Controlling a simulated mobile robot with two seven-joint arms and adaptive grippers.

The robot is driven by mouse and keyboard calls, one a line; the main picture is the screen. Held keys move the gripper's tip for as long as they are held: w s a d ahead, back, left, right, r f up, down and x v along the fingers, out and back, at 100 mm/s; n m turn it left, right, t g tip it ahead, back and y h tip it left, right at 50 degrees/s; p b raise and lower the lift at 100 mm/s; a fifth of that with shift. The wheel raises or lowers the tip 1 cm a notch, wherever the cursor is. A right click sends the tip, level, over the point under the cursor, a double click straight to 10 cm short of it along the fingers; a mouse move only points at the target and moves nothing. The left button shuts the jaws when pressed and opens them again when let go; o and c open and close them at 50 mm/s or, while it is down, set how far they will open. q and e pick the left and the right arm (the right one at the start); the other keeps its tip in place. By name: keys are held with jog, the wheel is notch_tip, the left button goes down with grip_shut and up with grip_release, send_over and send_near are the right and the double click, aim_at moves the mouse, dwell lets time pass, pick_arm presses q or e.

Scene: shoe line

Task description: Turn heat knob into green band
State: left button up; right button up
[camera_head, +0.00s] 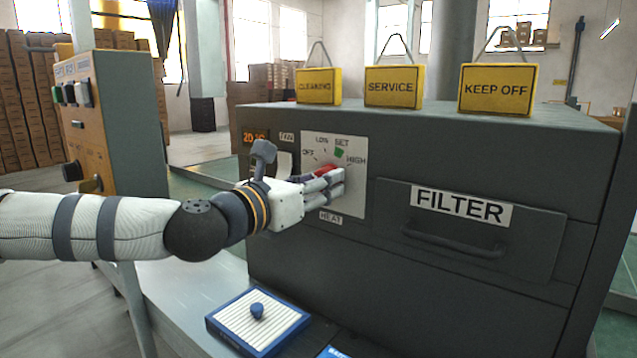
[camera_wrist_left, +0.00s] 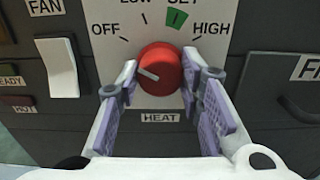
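The red heat knob (camera_wrist_left: 160,68) sits on a white panel marked OFF, LOW, SET and HIGH. Its white pointer mark lies on the left side of the knob, away from the green band (camera_wrist_left: 177,19), which is at SET, up and right of the knob. My left gripper (camera_wrist_left: 155,92) is open, one finger on each side of the knob; a gap shows on the left, while the right finger is very close to the knob. In the head view the left gripper (camera_head: 333,183) partly hides the knob (camera_head: 325,171); the green band (camera_head: 339,152) is clear. My right gripper is out of view.
A FAN rocker switch (camera_wrist_left: 57,68) is left of the panel. The FILTER drawer (camera_head: 470,228) with its handle is to the right. Yellow signs (camera_head: 394,87) stand on the machine top. A blue-edged tray (camera_head: 234,338) lies on the ledge below.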

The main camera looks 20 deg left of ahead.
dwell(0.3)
pick_arm(q)
jog(key=shift+m+p, duration=1.65)
jog(key=shift+m, duration=6.15)
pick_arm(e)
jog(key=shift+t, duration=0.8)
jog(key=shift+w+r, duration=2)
pick_arm(q)
jog(key=shift+f, duration=0.1)
jog(key=o, duration=1.2)
